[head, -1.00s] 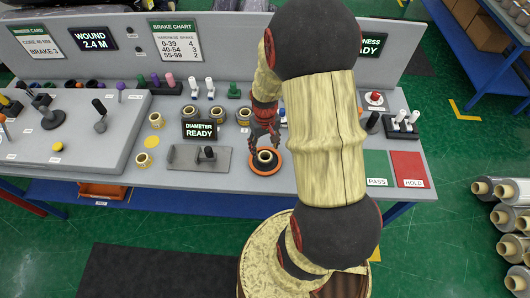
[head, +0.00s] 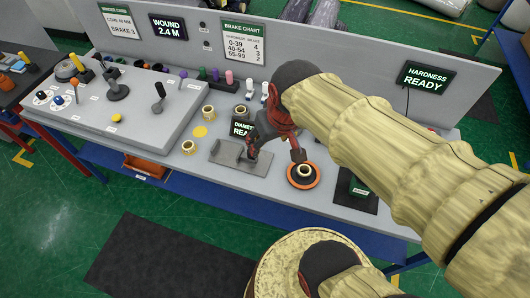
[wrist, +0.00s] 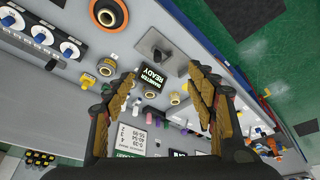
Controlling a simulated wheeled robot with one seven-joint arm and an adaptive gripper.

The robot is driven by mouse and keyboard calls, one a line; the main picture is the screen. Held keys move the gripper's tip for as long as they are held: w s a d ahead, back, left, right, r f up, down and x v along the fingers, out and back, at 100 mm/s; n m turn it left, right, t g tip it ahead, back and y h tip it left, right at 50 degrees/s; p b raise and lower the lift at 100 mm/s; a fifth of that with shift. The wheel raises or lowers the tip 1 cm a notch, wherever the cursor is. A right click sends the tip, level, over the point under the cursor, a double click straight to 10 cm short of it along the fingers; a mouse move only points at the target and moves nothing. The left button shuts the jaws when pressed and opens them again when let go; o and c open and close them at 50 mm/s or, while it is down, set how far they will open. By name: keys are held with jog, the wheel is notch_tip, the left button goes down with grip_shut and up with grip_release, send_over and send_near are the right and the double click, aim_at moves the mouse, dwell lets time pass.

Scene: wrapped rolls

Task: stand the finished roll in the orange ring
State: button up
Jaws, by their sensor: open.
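The roll (head: 304,171), with a cream core and dark hole, stands upright inside the orange ring (head: 290,181) at the bench's front edge. In the wrist view, the roll (wrist: 106,15) and orange ring (wrist: 123,21) are at the top edge, left of centre. My gripper (head: 275,154) is open, with one finger near the roll's upper left in the picture and the other over the gauge plate. In the wrist view the fingers of my gripper (wrist: 168,80) are spread wide with nothing between them.
The grey gauge plate (head: 225,155) and the DIAMETER READY sign (wrist: 152,88) are close by. Other rolls (head: 188,147) (head: 208,112) stand to the left near a yellow disc (head: 200,131). A dark hardness stand (head: 356,190) is right of the ring.

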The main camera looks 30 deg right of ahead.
jog(key=s+a+r+n+t, duration=0.1)
jog(key=s+a+r, duration=0.2)
jog(key=s+a, duration=0.1)
jog(key=shift+s+a+r+y, duration=0.3)
jog(key=shift+s+a+r, duration=0.05)
jog(key=shift+s, duration=0.1)
jog(key=shift+f, duration=0.15)
notch_tip(320, 180, down, 5)
jog(key=b, duration=0.5)
jog(key=shift+r, duration=0.2)
jog(key=shift+c, duration=0.2)
jog(key=shift+c, duration=0.6)
